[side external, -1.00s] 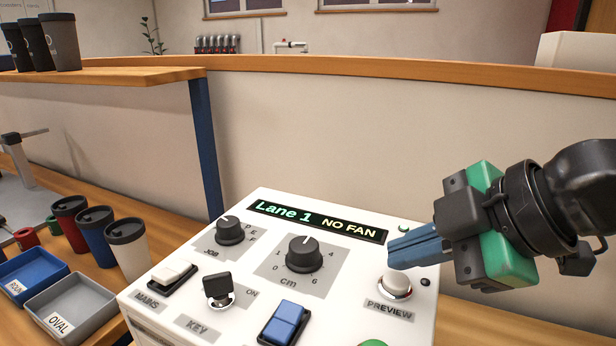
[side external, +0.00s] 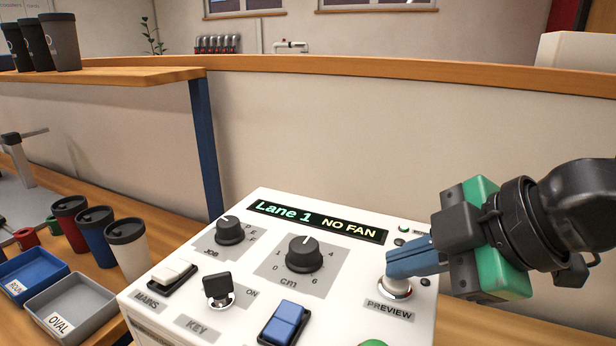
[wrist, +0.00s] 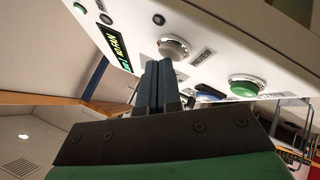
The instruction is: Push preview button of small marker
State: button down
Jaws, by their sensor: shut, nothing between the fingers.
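The small marker's control box (side external: 262,268) is white, and its screen (side external: 318,221) reads "Lane 1 NO FAN". The preview button (side external: 397,289) is a pale round button in a metal ring, above the label "PREVIEW". It also shows in the wrist view (wrist: 173,48), just past the fingertips. My gripper (side external: 391,263) has its blue fingers closed together and empty. The fingertips overlap the top of the preview button in the side view and hide part of it. I cannot tell whether they touch it.
The panel also has a JOB dial (side external: 230,231), a cm dial (side external: 303,254), a MAINS switch (side external: 173,272), a key switch (side external: 218,290), a blue rocker (side external: 284,322) and a green button (wrist: 243,86). Cups (side external: 128,247) and trays (side external: 72,308) stand at left.

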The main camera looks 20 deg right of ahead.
aim_at(406, 284)
dwell(0.3)
jog(key=shift+r, duration=0.55)
jog(key=shift+r, duration=3)
jog(key=shift+r, duration=0.1)
